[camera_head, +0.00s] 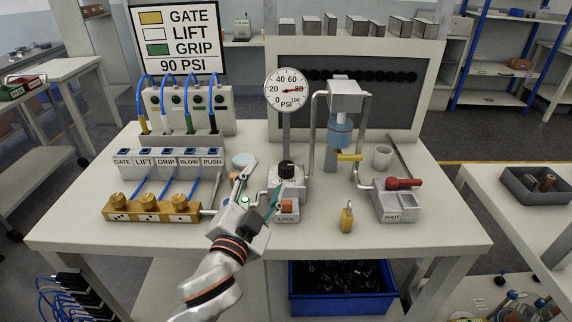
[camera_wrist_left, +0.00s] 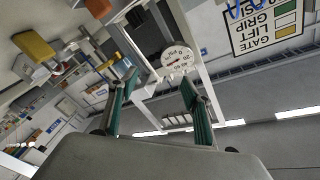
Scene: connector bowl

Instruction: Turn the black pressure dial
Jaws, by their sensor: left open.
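The black pressure dial (camera_head: 286,169) is a round knob on top of a light grey regulator block, with an orange piece (camera_head: 286,206) and a LOCK label below it. In the left wrist view the open fingers (camera_wrist_left: 160,78) frame the gauge (camera_wrist_left: 173,60); I cannot clearly pick out the dial there.
Brass knobs (camera_head: 148,202) and a labelled valve row (camera_head: 166,162) stand to the left. To the right are a filter (camera_head: 340,133), a yellow padlock (camera_head: 347,217), a white cup (camera_head: 382,157) and a red shut-off lever (camera_head: 403,183). The table's front right is clear.

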